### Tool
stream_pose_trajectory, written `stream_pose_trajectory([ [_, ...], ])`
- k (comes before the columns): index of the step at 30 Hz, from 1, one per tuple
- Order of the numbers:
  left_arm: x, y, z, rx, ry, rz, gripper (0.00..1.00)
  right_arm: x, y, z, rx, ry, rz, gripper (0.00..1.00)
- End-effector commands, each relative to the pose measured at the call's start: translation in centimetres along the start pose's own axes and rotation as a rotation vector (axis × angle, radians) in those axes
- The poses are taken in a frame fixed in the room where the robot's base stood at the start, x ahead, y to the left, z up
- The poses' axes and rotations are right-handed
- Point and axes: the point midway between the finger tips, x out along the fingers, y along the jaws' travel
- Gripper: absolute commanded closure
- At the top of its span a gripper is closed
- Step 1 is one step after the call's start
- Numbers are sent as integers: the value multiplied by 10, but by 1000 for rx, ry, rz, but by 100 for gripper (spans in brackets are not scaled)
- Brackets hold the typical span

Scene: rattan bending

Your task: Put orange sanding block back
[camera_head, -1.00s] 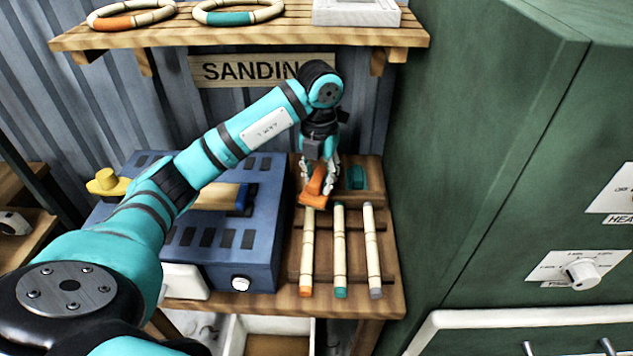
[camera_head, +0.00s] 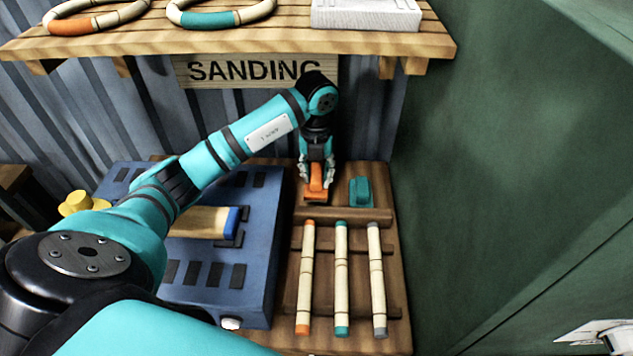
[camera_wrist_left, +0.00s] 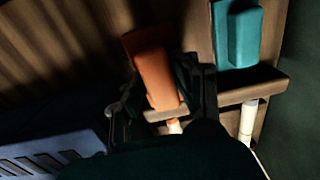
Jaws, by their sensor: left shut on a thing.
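The orange sanding block (camera_head: 317,184) is in my left gripper (camera_head: 317,171), at the back of the wooden sanding bench beneath the SANDING sign. The gripper points down and its fingers are shut on the block's sides. In the left wrist view the orange block (camera_wrist_left: 155,72) sits between the fingers (camera_wrist_left: 158,90). I cannot tell whether the block touches the wood under it. The teal sanding block (camera_head: 361,192) rests on the back ledge just to the right, apart from the orange one.
Bamboo-like rods with orange (camera_head: 306,275), teal (camera_head: 341,275) and grey (camera_head: 377,275) ends lie in front on the wooden rack. A blue slotted machine (camera_head: 255,220) stands at left. A green cabinet wall (camera_head: 490,150) closes the right side. A shelf (camera_head: 230,40) overhangs behind.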

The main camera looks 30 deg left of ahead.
Motion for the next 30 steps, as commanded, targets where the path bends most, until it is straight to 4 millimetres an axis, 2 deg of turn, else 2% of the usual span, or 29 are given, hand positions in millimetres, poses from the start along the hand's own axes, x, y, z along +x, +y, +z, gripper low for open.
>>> stream_pose_trajectory([
  [5,16,1,-1,-1,1,2,100,-4,3,3,1,-4,3,60],
  [10,38,0,-1,0,1,0,100,-8,1,-14,2,22,2,60],
  [14,40,0,0,0,-2,-1,100,-8,-5,-25,6,39,-6,60],
  [20,43,0,0,0,-2,0,100,-5,-11,-24,5,38,-14,60],
  [21,42,0,0,0,-2,0,68,-5,-11,-23,5,35,-14,60],
  [26,42,0,0,0,-1,0,48,-6,-10,-16,3,25,-12,60],
  [30,42,0,0,0,-1,1,48,-6,-7,-12,1,18,-8,60],
])
